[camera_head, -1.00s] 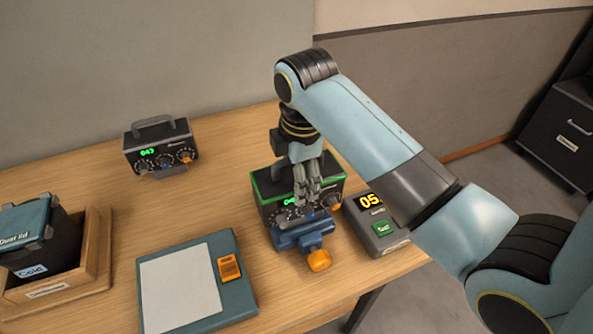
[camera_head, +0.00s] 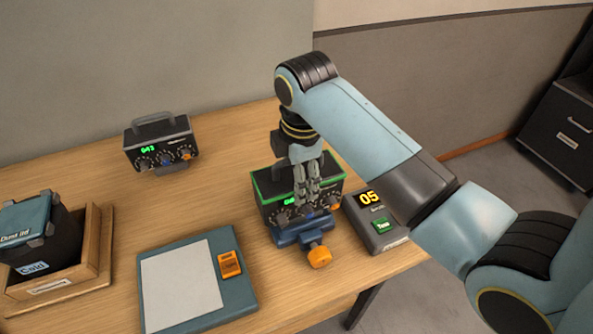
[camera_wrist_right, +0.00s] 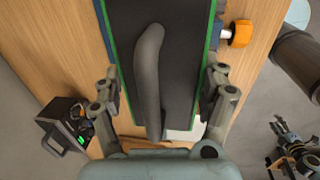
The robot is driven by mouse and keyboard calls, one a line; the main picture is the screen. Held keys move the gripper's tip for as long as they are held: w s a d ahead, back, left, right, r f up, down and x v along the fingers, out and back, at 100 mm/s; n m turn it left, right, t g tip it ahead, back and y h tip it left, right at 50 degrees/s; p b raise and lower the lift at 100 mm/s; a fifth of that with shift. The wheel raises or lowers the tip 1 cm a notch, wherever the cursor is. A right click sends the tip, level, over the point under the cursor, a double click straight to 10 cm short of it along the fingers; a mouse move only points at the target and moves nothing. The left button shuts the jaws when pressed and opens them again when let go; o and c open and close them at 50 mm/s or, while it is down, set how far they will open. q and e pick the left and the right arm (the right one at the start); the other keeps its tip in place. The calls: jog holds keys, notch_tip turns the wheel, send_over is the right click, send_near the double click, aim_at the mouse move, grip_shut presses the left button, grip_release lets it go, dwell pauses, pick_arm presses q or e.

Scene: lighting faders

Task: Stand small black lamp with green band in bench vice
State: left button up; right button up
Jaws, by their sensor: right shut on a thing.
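The small black lamp with a green band (camera_head: 275,197) is upright at the blue bench vice (camera_head: 303,234), with its handle on top. It also shows from above in the right wrist view (camera_wrist_right: 180,60). My right gripper (camera_head: 308,185) comes down from above and is shut on the lamp, with a finger on each side in the right wrist view (camera_wrist_right: 162,92). The lamp's lower part is behind the vice's front, so I cannot tell how deep it sits. The vice's orange knob (camera_head: 319,257) faces me. My left gripper (camera_wrist_right: 290,148) shows only small in the right wrist view.
A similar dark lamp without a green band (camera_head: 135,151) stands at the back left. A timer box (camera_head: 385,238) is close right of the vice. A teal pad (camera_head: 243,298) and a wooden tray (camera_head: 98,262) are to the left. Table between them is clear.

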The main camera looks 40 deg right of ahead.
jog(key=shift+w+f, duration=0.1)
jog(key=shift+f, duration=0.1)
dwell(0.3)
jog(key=o, duration=1.3)
jog(key=shift+c, duration=0.2)
jog(key=o, duration=0.4)
jog(key=shift+f, duration=0.15)
jog(key=shift+r, duration=4.1)
jog(key=shift+s+f, duration=0.1)
jog(key=shift+s, duration=0.1)
